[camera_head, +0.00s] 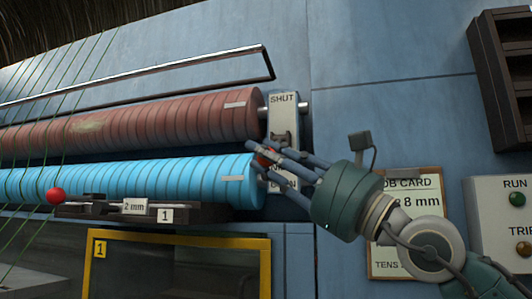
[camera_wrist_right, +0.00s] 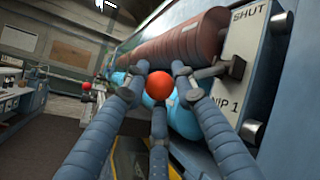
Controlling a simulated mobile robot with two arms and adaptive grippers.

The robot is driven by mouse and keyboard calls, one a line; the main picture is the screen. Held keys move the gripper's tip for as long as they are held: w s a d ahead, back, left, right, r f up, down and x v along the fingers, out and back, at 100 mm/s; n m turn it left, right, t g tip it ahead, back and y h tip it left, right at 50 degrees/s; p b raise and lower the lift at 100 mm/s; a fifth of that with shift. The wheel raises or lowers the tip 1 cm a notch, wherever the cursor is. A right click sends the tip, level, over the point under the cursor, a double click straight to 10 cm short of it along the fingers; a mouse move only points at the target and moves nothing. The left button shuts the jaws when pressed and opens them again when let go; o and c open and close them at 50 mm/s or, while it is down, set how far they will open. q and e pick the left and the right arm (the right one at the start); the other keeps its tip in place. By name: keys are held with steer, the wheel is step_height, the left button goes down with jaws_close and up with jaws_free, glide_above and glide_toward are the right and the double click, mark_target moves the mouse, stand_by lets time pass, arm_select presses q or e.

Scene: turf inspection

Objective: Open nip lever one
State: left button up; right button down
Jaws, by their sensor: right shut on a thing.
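The nip lever's plate (camera_head: 284,99) stands at the right end of the rollers, marked SHUT at the top and partly hidden OPEN at the bottom. In the right wrist view the plate (camera_wrist_right: 257,65) reads SHUT and NIP 1. A dark metal lever (camera_wrist_right: 233,68) sticks out from it toward my fingers. My right gripper (camera_head: 264,160) is shut on the lever's red ball knob (camera_wrist_right: 158,86), fingers around it. In the head view the knob is mostly hidden by the fingers, near the lower part of the plate. My left gripper is not in view.
A brown roller (camera_head: 180,121) lies above a blue roller (camera_head: 140,181). Below is a dark bar (camera_head: 225,212) with a 2 mm tag and another red ball (camera_head: 55,196). A job card (camera_head: 408,185) and a RUN button panel (camera_head: 490,190) are close by my right arm.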

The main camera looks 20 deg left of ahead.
steer(key=shift+w+a+f, duration=0.15)
steer(key=shift+w+f, duration=0.05)
steer(key=shift+f, duration=0.3)
steer(key=shift+w+a+f, duration=0.1)
steer(key=shift+w+f, duration=0.05)
steer(key=shift+f, duration=0.3)
steer(key=c, duration=1.4)
jaws_free()
steer(key=shift+d, duration=0.1)
steer(key=shift+c, duration=0.2)
steer(key=shift+s+d+r, duration=0.1)
steer(key=shift+s+r, duration=0.05)
steer(key=shift+d+r, duration=0.1)
steer(key=shift+d, duration=0.1)
steer(key=shift+d+f, duration=0.2)
steer(key=shift+f, duration=0.05)
steer(key=v, duration=1.1)
steer(key=shift+s+d+r, duration=0.1)
steer(key=shift+s, duration=0.05)
